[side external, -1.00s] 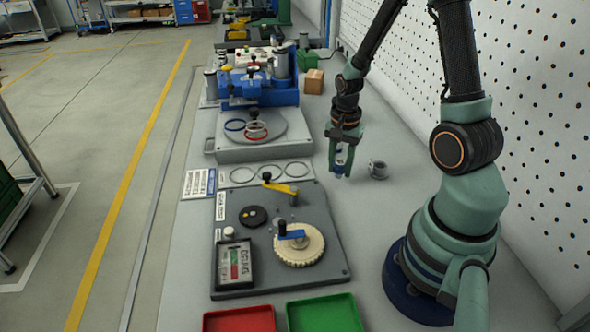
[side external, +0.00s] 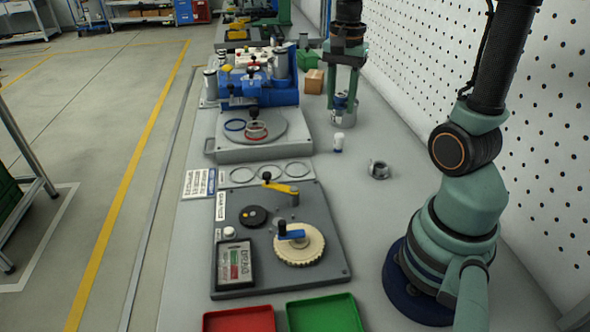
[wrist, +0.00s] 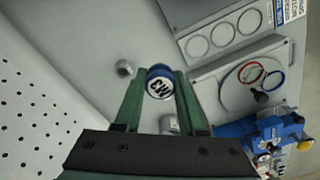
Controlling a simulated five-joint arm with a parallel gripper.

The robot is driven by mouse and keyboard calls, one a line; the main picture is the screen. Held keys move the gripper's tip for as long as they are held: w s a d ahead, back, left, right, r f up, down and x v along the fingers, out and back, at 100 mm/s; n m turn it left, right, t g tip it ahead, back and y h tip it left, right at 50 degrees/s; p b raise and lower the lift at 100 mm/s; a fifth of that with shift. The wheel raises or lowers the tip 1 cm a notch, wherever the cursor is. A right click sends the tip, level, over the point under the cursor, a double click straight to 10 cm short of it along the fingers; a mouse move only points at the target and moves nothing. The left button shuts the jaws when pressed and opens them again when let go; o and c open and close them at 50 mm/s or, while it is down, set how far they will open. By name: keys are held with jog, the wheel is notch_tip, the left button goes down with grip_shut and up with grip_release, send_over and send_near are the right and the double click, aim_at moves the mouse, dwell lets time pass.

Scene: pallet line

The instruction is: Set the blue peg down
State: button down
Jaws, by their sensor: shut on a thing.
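In the wrist view the blue peg (wrist: 160,71), with a white end marked M3, sits between the two fingertips. My gripper (wrist: 160,84) is shut on it. In the side view my gripper (side external: 343,108) points straight down at the right of the blue machine. The blue peg (side external: 341,101) shows between its fingers. Whether the peg touches the bench cannot be told; its lower end is partly hidden by the fingers.
A small white-and-blue piece (side external: 338,142) stands just in front of my gripper. The turntable fixture (side external: 235,153), a card with ring outlines (side external: 225,180) and the dark plate (side external: 235,290) lie left. Bench between is clear.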

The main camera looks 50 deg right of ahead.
jog(key=w+a+n, duration=0.2)
jog(key=a+n, duration=0.2)
jog(key=a, duration=0.8)
jog(key=w+a+n, duration=0.2)
jog(key=a+n, duration=0.2)
jog(key=a, duration=0.8)
jog(key=s+a+n, duration=0.4)
jog(key=s+a, duration=0.2)
jog(key=a, duration=0.3)
jog(key=s+a+n, duration=0.4)
jog(key=s+a, duration=0.2)
jog(key=a, duration=0.4)
notch_tip(320, 180, down, 19)
jog(key=shift+w+d+f, duration=0.1)
jog(key=shift+w+f, duration=0.05)
jog(key=shift+f, duration=0.05)
jog(key=shift+f, duration=0.15)
jog(key=c, duration=0.5)
grip_release()
